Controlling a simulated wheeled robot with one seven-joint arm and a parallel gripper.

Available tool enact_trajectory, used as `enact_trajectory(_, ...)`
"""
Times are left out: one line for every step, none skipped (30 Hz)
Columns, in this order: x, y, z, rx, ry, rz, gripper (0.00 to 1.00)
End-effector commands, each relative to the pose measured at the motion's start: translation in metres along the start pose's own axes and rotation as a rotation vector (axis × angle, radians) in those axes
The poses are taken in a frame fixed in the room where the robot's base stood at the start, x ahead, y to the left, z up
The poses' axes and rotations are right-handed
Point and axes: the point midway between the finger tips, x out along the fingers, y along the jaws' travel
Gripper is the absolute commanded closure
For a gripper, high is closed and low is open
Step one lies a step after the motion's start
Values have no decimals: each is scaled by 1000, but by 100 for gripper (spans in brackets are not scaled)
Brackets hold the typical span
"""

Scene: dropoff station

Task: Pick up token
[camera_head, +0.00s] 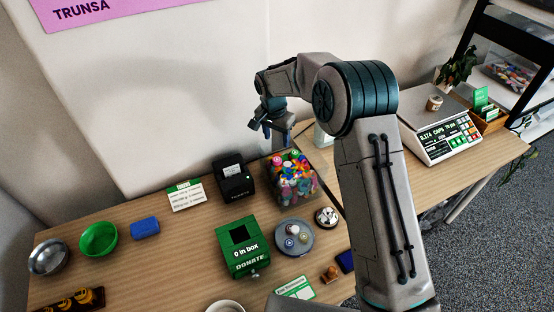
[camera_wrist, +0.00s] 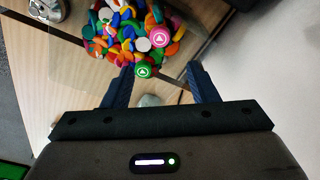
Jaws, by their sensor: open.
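A clear bin (camera_head: 318,196) of mixed coloured caps stands near the back of the table. A round green token with a white triangle mark (camera_wrist: 144,70) lies at the bin's edge nearest my gripper in the wrist view. A pink token with a similar mark (camera_wrist: 160,37) lies just beyond it. A grey round tray (camera_head: 281,250) holds small round pieces; I cannot tell if they are tokens too. My gripper (camera_wrist: 161,74) is open and empty, above the table by the bin, with the green token showing between its fingers. The head view shows my gripper (camera_head: 266,129) above and behind the bin.
A green donate box (camera_head: 244,262) reading "0 in box" stands left of the grey tray. A black printer (camera_head: 233,180) stands left of the bin. A scale (camera_head: 446,128) is at the right. Bowls (camera_head: 98,239) and a blue block (camera_head: 145,227) are at the left.

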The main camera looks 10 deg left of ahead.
Motion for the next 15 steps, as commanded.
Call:
enact_trajectory(10, 1, 1, -1, -4, 3, 47)
enact_trajectory(15, 1, 1, -1, -3, 2, 47)
enact_trajectory(22, 1, 1, -1, -4, 2, 47)
enact_trajectory(26, 0, 1, -1, -3, 1, 47)
enact_trajectory(30, 0, 0, -1, -2, 1, 47)
enact_trajectory(35, 0, 1, -1, -2, 2, 47)
enact_trajectory(38, 0, 1, -1, -1, 1, 47)
enact_trajectory(40, 0, 0, -1, -1, 0, 47)
enact_trajectory(42, 0, 0, -1, 0, -1, 47)
enact_trajectory(43, 0, 1, -1, 0, -1, 47)
enact_trajectory(45, 0, 1, -1, -1, 0, 47)
enact_trajectory(47, 0, 2, -1, -2, 1, 47)
enact_trajectory(50, 0, 3, -1, -3, 2, 47)
enact_trajectory(54, 0, 5, -2, -3, 2, 47)
enact_trajectory(59, 1, 7, -3, -4, 3, 47)
